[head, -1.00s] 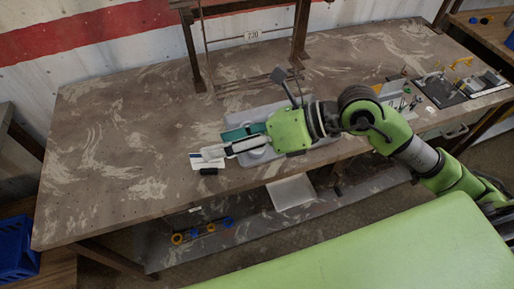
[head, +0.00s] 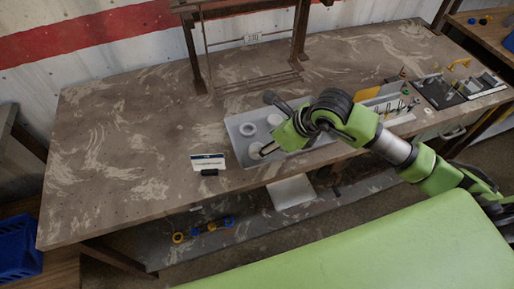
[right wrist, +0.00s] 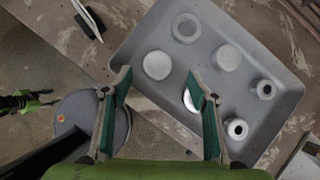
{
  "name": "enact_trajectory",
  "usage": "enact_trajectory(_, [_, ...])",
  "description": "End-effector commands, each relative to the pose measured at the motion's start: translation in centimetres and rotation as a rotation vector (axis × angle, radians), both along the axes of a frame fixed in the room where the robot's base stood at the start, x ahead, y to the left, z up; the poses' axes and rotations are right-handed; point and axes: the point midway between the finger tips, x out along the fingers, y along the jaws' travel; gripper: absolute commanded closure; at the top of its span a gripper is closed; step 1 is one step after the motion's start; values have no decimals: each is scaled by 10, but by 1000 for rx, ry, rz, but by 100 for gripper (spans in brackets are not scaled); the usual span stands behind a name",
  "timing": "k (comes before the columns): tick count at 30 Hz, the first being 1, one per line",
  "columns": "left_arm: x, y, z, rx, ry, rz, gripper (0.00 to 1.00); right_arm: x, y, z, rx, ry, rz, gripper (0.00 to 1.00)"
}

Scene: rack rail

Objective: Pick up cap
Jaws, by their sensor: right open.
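A grey tray (head: 238,122) on the workbench holds several pale round parts; it also shows in the right wrist view (right wrist: 205,12). In that view there are flat cap-like discs, one at the tray's left (right wrist: 157,65) and one near its middle (right wrist: 228,57). A third bright disc (right wrist: 189,101) is partly hidden by my right finger. Which one is the cap I cannot tell. My right gripper (right wrist: 159,77) is open and empty, its fingers spread over the tray's near edge; in the head view it (head: 269,150) hangs over the tray's front. My left gripper is not in view.
Parts with holes, such as a ring (right wrist: 186,27) and a small cylinder (right wrist: 264,89), also lie in the tray. A metal rack (head: 195,60) stands behind. The bench's left side is clear.

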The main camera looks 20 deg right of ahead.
Motion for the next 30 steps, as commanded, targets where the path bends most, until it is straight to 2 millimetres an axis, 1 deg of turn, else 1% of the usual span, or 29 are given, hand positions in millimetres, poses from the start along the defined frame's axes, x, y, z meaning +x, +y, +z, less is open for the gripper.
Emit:
enact_trajectory(3, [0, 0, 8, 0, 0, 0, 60, 3, 5, -7, 3, 4, -2, 46])
enact_trajectory(7, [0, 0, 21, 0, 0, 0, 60, 9, 13, -23, 4, 5, -1, 46])
enact_trajectory(9, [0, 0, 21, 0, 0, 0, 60, 14, 15, -33, 3, 4, -2, 46])
enact_trajectory(12, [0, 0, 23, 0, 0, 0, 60, 18, 18, -42, 2, 2, -1, 46])
enact_trajectory(15, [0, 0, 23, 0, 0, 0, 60, 19, 18, -45, 1, 1, 0, 46])
enact_trajectory(20, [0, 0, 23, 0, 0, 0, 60, 19, 18, -46, 1, 0, 1, 46])
enact_trajectory(21, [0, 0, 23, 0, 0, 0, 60, 19, 18, -46, 1, 0, 1, 49])
enact_trajectory(23, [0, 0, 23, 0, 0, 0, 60, 19, 18, -46, 1, 1, 0, 64])
enact_trajectory(24, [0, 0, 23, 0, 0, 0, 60, 19, 18, -46, 1, 1, 0, 75])
enact_trajectory(25, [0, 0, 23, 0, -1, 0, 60, 19, 18, -46, 1, 1, 0, 83])
enact_trajectory(26, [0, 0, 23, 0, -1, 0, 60, 19, 18, -46, 1, 1, 0, 85])
enact_trajectory(30, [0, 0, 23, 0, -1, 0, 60, 19, 18, -45, 2, 0, 0, 85])
